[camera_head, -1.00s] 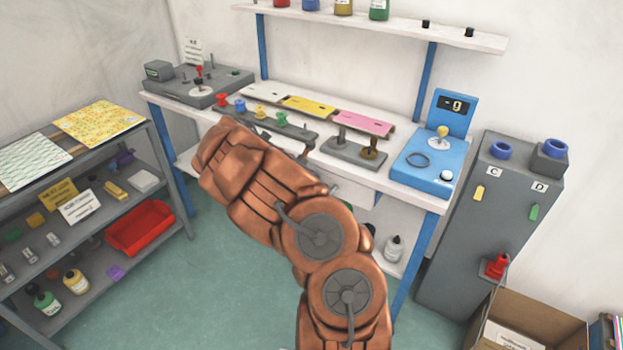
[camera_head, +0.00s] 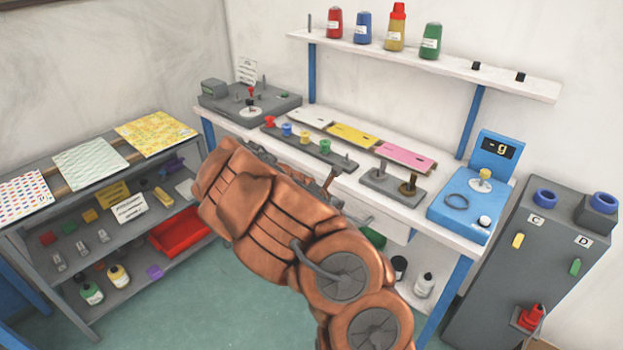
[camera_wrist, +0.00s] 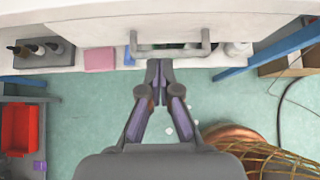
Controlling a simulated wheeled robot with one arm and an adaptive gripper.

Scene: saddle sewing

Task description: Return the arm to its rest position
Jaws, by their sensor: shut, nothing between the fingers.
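My copper-coloured arm crosses the middle of the head view, in front of the white workbench (camera_head: 425,217). In that view my gripper is mostly hidden behind the arm. In the wrist view my gripper (camera_wrist: 159,66) is shut and empty, its two fingertips together. The fingertips lie just below a grey drawer handle (camera_wrist: 170,50) on the white drawer front in that picture. I cannot tell whether they touch it.
A blue scale (camera_head: 470,205) and a grey cabinet (camera_head: 490,290) stand at the right. A shelf rack (camera_head: 125,225) with a red bin (camera_head: 180,232) stands at the left. Green floor (camera_head: 235,310) is free between rack and bench.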

